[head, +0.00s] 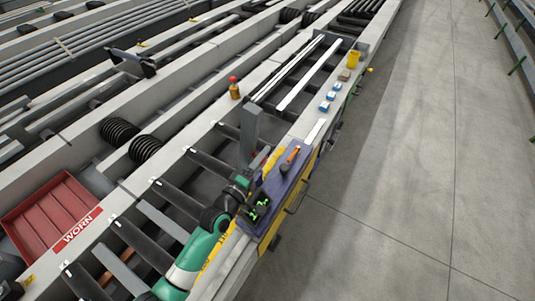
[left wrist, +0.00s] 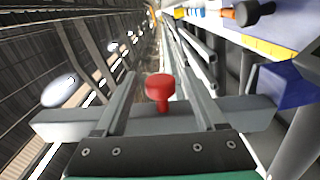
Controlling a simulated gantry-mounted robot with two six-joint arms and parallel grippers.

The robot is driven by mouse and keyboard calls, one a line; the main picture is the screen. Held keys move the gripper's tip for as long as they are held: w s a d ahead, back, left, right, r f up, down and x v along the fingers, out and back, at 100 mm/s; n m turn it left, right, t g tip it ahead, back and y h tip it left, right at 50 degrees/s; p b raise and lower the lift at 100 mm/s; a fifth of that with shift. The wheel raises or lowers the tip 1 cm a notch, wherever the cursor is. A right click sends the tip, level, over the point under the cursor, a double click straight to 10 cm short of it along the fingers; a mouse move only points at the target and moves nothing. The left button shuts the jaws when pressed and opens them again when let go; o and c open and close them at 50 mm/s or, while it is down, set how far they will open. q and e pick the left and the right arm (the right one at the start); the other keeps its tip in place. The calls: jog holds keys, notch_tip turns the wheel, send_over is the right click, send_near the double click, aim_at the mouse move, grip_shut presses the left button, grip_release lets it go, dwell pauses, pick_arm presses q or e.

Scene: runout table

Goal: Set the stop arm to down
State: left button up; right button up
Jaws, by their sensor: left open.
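The stop arm looks to be the grey upright plate (head: 249,135) standing on the runout table beside the rail; it points upward. My left gripper (head: 254,168) is low in front of it at the near rail. In the left wrist view the two fingers are spread apart. A red round knob (left wrist: 160,86) on a short stem shows between the fingers, with a gap on either side. I cannot tell how the knob joins the plate. The gripper holds nothing that I can see. My right gripper is not in view.
A blue-grey tray (head: 272,217) with green gloves and an orange-handled tool (head: 291,155) lies close to the gripper. A red-topped yellow post (head: 234,88), blue-and-white blocks (head: 330,96) and a yellow cup (head: 353,59) stand farther along. A red bin (head: 43,213) marked WORN is at left.

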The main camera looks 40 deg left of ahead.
pick_arm(q)
jog(key=w, duration=0.3)
jog(key=shift+a+b, duration=0.25)
jog(key=shift+b, duration=0.05)
jog(key=shift+c, duration=0.2)
grip_shut()
dwell(1.0)
